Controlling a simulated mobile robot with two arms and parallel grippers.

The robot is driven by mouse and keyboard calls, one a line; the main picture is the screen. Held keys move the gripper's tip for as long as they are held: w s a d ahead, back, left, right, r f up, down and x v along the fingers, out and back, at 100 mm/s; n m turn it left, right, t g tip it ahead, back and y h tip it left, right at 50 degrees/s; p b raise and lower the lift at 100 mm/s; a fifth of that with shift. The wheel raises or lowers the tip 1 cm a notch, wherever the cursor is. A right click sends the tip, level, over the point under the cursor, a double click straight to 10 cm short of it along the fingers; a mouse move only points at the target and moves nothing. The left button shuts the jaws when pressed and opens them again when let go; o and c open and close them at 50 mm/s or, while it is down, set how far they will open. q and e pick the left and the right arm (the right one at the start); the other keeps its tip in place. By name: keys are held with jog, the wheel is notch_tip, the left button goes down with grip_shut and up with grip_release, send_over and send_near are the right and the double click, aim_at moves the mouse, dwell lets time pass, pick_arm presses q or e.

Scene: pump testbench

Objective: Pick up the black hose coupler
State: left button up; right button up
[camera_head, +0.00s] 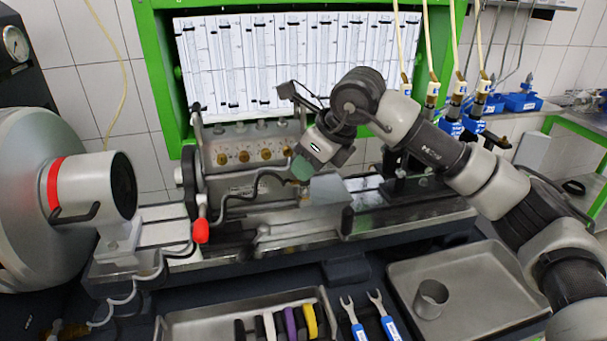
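My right arm comes in from the right. Its gripper (300,172) points down and left over the middle of the testbench, in front of the brass-knobbed valve block. The fingertips are small and partly hidden, so I cannot tell whether they are open, shut or touching anything. A thin black hose (240,193) curves from beside the red handle up to the area just left of the gripper. Its end there, where a black coupler could be, is too small to make out clearly. My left gripper is not in view.
A red-tipped handle (201,230) stands left of the hose. A large grey motor (95,190) fills the left. In front, one tray (190,325) holds several coloured pieces, two blue-handled wrenches (385,315) lie beside it, and another tray (480,310) holds a metal cup (431,299).

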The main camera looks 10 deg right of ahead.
jog(key=shift+w+a+f, duration=0.2)
jog(key=shift+a+f, duration=0.05)
jog(key=shift+f, duration=0.25)
jog(key=shift+w+a+f, duration=0.1)
jog(key=shift+w+f, duration=0.15)
jog(key=shift+f, duration=0.2)
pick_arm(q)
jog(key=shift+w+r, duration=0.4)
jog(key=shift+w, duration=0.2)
pick_arm(e)
grip_shut()
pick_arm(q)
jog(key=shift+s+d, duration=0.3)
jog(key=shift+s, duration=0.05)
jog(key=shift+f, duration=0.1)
pick_arm(e)
jog(key=shift+r, duration=0.1)
